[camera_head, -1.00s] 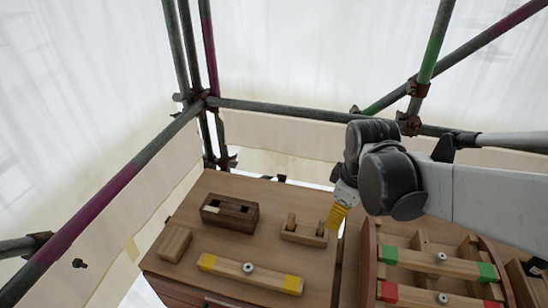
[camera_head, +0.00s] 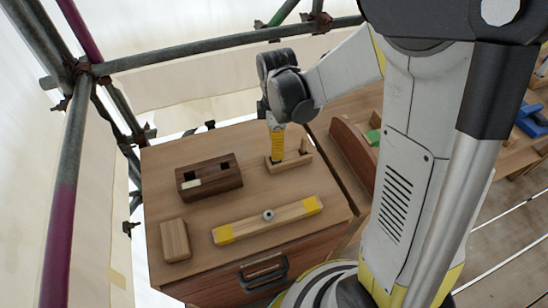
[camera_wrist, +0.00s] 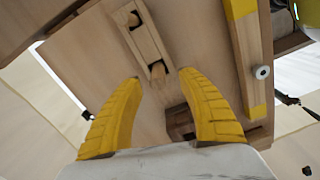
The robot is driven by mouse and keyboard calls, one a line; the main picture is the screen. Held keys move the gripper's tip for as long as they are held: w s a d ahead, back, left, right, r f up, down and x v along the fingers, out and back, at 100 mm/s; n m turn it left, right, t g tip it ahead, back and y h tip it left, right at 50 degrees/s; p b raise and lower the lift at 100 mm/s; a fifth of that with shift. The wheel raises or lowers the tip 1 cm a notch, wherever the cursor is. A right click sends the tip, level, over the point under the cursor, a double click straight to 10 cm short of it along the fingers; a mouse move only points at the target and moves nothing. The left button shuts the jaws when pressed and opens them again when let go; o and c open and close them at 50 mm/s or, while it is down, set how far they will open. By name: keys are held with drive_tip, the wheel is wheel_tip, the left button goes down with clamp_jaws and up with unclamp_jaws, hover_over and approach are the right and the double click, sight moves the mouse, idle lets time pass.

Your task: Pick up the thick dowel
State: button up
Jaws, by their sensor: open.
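A light wooden holder (camera_head: 298,162) on the table carries two short upright dowels. One dowel (camera_head: 304,146) shows at its right end; the other is hidden behind my gripper (camera_head: 277,157). In the wrist view, one dowel (camera_wrist: 158,72) appears between the open yellow fingertips of my gripper (camera_wrist: 160,77), and the other dowel (camera_wrist: 131,18) stands farther along the holder (camera_wrist: 147,42). I cannot tell for sure which is thicker. The fingers point down over the holder's left end; contact is not visible.
A dark slotted block (camera_head: 208,183), a small wooden block (camera_head: 174,240) and a yellow-ended bar (camera_head: 268,216) lie on the tabletop (camera_head: 200,215). A curved red-brown wooden piece (camera_head: 350,150) is to the right. Scaffold pipes (camera_head: 230,44) run behind.

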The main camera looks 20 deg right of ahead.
wheel_tip(320, 180, down, 6)
drive_tip(key=b, duration=0.3)
drive_tip(key=shift+w, duration=0.15)
drive_tip(key=shift+r, duration=0.15)
clamp_jaws()
